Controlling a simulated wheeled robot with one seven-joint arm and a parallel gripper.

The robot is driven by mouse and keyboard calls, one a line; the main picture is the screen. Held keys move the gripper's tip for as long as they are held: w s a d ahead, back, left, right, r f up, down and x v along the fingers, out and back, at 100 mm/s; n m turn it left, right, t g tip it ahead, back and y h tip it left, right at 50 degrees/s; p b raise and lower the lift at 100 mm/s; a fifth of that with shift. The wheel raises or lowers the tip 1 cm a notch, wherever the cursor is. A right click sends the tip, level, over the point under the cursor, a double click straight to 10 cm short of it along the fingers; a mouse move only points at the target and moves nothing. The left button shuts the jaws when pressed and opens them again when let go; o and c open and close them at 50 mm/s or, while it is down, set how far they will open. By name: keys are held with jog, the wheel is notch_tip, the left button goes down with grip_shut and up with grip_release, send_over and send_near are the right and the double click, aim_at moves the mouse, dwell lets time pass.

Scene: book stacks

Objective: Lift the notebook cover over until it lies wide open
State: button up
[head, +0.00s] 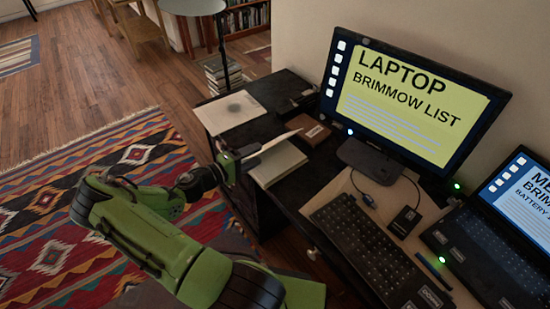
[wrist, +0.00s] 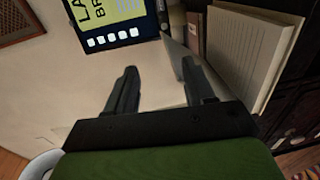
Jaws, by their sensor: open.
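The notebook (head: 278,166) lies on the dark desk with pale lined pages showing; they also fill the upper right of the wrist view (wrist: 243,55). Its cover (head: 280,139) is partly raised and stands tilted up from the pages along the far-left side. My gripper (head: 236,160) is at the notebook's left end, close to the cover. In the wrist view my gripper (wrist: 159,72) is open with nothing clearly held between its fingers. The cover (wrist: 176,46) shows there as a grey wedge by the right finger; I cannot tell whether they touch.
A small brown box (head: 316,134) lies just beyond the notebook, and a sheet (head: 230,112) lies at the desk's far-left corner. The monitor (head: 410,95), keyboard (head: 366,225) and laptop (head: 500,235) crowd the right side. Open floor lies left of the desk.

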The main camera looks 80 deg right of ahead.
jog(key=shift+w+d+r+p, duration=0.3)
jog(key=shift+w+d+r, duration=0.3)
jog(key=shift+r, duration=0.2)
jog(key=shift+w, duration=0.15)
jog(key=shift+w+d+r, duration=0.55)
jog(key=shift+w+r, duration=0.1)
jog(key=shift+w+d+r, duration=0.5)
jog(key=shift+w+d, duration=0.2)
jog(key=shift+w, duration=0.1)
